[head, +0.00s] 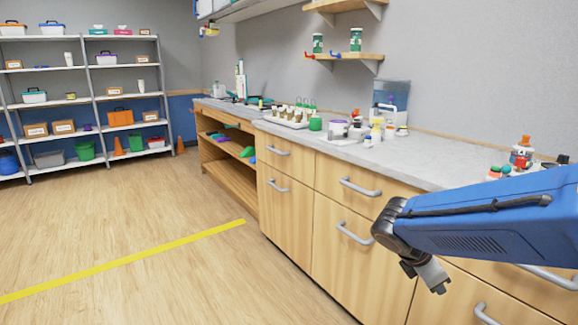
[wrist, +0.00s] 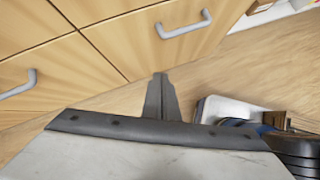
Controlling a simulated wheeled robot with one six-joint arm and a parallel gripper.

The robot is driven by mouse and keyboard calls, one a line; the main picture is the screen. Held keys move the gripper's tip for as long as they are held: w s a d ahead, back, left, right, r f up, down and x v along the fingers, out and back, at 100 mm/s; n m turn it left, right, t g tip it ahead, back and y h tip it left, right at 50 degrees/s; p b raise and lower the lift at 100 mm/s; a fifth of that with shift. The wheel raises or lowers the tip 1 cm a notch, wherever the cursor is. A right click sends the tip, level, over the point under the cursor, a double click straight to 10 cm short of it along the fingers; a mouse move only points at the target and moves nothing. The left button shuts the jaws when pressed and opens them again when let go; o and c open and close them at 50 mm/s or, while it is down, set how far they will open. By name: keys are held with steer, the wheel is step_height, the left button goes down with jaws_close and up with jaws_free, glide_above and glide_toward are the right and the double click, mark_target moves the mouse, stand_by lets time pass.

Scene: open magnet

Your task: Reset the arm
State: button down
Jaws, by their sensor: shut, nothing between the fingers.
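My gripper (wrist: 160,78) is at the lower middle of the wrist view, its dark fingers together and empty. It points toward the wooden floor beside the cabinet fronts. In the head view my blue arm reaches in from the right, and its grey end (head: 436,278) hangs in front of the drawers, below the counter's level. The fingertips are too small to make out there. The gripper is apart from the objects on the counter.
The wooden cabinet (head: 285,205) with grey handles runs along the right, close behind my arm. Its grey counter (head: 415,165) carries cups, bottles and a toy figure (head: 521,155). Shelves (head: 85,100) with bins stand at the far left. The floor (head: 150,225) with a yellow line is clear.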

steer(key=s+a+r+m+t+y, duration=0.1)
steer(key=s+a+m+y, duration=0.2)
steer(key=s+m, duration=0.4)
steer(key=s+a+r+m+t+y, duration=0.1)
steer(key=s+a+m+y, duration=0.3)
steer(key=s+m, duration=0.4)
steer(key=shift+r+m+t, duration=0.3)
steer(key=shift+m+t, duration=0.1)
steer(key=shift+m, duration=1.8)
steer(key=shift+s, duration=0.1)
